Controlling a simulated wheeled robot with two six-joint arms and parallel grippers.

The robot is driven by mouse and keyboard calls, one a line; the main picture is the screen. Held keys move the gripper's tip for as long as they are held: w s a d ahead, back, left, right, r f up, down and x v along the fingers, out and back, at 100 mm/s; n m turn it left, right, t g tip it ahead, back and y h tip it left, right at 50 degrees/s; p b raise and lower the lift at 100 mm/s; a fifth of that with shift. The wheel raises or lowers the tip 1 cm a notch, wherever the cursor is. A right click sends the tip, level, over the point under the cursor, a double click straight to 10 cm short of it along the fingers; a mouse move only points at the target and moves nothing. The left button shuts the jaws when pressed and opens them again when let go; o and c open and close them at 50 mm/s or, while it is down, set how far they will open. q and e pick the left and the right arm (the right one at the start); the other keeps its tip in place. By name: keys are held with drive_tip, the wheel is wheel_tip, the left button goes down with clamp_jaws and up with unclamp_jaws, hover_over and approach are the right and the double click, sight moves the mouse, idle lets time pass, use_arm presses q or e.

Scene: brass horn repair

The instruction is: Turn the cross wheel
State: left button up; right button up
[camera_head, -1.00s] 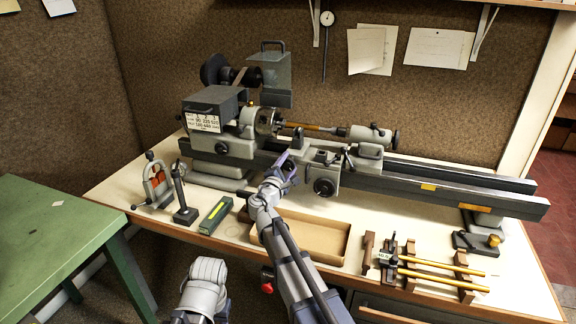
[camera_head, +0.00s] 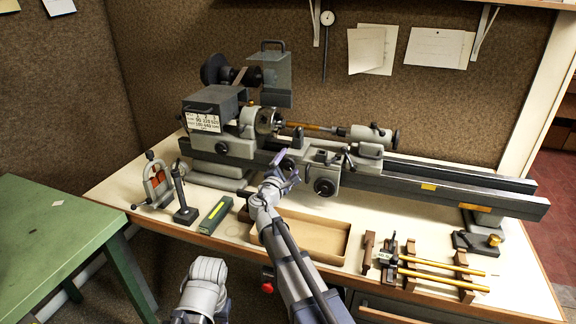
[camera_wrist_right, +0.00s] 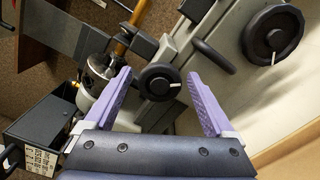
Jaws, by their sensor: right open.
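The cross wheel (camera_wrist_right: 160,82) is a small dark handwheel with a pale handle on the lathe's carriage. In the right wrist view it shows between the two purple fingers of my right gripper (camera_wrist_right: 158,74). The fingers are spread, one on each side of the wheel; I cannot tell whether they touch it. In the head view my right gripper (camera_head: 288,168) is at the front of the carriage, left of a larger handwheel (camera_head: 325,187), and it mostly hides the cross wheel. The larger handwheel also shows in the wrist view (camera_wrist_right: 273,36). My left gripper is not in view.
The lathe's chuck (camera_head: 267,121) and headstock stand left of the carriage. A black lever (camera_wrist_right: 214,56) lies close to the right finger. On the bench below are an open cardboard tray (camera_head: 330,262), a green box (camera_head: 214,215) and a rack with brass rods (camera_head: 440,277).

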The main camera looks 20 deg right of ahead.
drive_tip(key=v, duration=0.7)
drive_tip(key=shift+s+a, duration=0.25)
drive_tip(key=shift+s, duration=0.1)
